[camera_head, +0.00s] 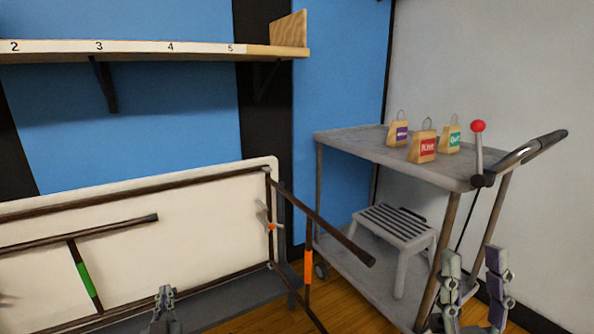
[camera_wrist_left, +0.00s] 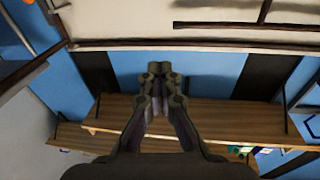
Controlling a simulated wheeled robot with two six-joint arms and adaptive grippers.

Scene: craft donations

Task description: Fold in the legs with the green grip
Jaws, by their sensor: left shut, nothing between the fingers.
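A white folding table (camera_head: 190,205) stands on its side with its underside and brown frame facing me. The green grip (camera_head: 84,279) is on a brown bar at the left, which joins a leg tube (camera_head: 110,225). Part of this leg set is cut off by the left edge. My left gripper (camera_head: 164,292) is shut and empty, right of the green grip and apart from it. It also shows shut in the left wrist view (camera_wrist_left: 159,68), where the table edge (camera_wrist_left: 200,46) appears above it. My right gripper (camera_head: 474,262) is open and empty, in front of the cart.
The other leg set (camera_head: 322,222), with an orange grip (camera_head: 308,267), sticks out toward me. A numbered shelf (camera_head: 150,50) hangs above the table.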

